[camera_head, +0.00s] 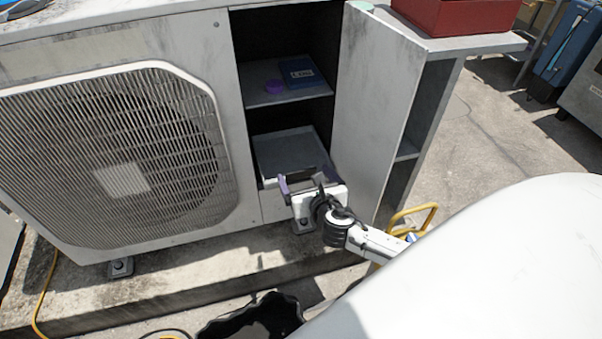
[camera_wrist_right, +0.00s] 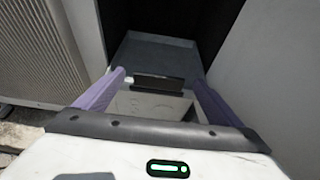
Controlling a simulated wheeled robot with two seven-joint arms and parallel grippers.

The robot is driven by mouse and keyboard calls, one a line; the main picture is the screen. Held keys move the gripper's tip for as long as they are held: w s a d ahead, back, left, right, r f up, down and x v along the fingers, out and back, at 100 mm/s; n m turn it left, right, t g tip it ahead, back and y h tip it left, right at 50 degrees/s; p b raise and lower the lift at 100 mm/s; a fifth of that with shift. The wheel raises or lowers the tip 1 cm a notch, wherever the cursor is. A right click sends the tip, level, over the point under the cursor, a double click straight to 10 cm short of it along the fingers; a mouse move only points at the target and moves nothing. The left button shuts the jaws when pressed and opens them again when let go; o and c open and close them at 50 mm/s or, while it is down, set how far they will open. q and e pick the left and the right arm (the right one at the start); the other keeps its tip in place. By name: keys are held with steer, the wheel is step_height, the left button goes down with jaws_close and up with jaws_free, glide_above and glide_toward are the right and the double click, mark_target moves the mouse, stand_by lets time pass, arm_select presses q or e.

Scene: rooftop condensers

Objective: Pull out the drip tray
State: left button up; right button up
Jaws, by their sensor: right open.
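The drip tray (camera_head: 292,150) is a shallow grey tray in the lower compartment of the open condenser cabinet. In the right wrist view the tray (camera_wrist_right: 158,48) lies straight ahead, with a dark handle (camera_wrist_right: 158,83) on its pale front. My right gripper (camera_head: 305,178) is at the tray's front, its purple fingers open. In the right wrist view the fingers stand one to each side of the handle, apart from it; whether they reach level with it is hard to tell. My left gripper is out of view.
The cabinet door (camera_head: 375,105) stands open right of my right gripper. A shelf (camera_head: 262,98) above the tray holds a blue box (camera_head: 301,73) and a purple round object (camera_head: 274,87). A black tub (camera_head: 262,318) sits on the ground below, near a yellow hose (camera_head: 47,285).

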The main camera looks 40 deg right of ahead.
mark_target(301, 171)
steer(key=x, duration=0.2)
steer(key=shift+w+d+f+b, duration=0.1)
steer(key=shift+w+f+b, duration=0.2)
steer(key=shift+w+b, duration=0.05)
steer(key=shift+w+d+f, duration=0.15)
steer(key=shift+w+d, duration=0.05)
steer(key=shift+w, duration=0.4)
